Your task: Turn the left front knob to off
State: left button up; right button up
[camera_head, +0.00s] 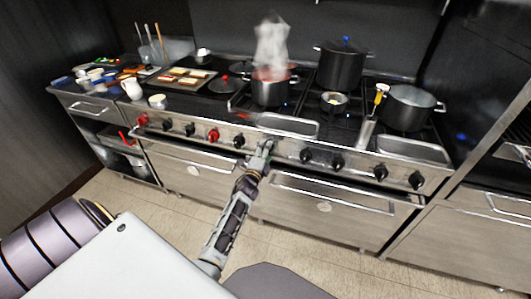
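A steel range (355,166) has a row of knobs along its front panel. Two are red: one at the far left (142,120) and one further right (213,135). The others are black, such as the black knob (239,141) left of my gripper. I cannot tell which one is the left front knob. My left gripper (265,145) is at the front panel, right of the red knobs, by a dark knob (277,157). It partly covers that area; finger opening and contact are too small to tell. My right gripper is not in view.
A steaming pot (270,91) stands on the range, with a blue flame near it. Towel-bar handles (330,199) project below the panel. The tiled floor (330,262) is clear.

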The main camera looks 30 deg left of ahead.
pick_arm(q)
jog(key=shift+v, duration=1.35)
jog(key=v, duration=0.9)
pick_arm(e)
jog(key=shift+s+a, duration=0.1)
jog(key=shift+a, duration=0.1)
pick_arm(q)
jog(key=shift+s, duration=0.1)
jog(key=shift+d+f, duration=0.1)
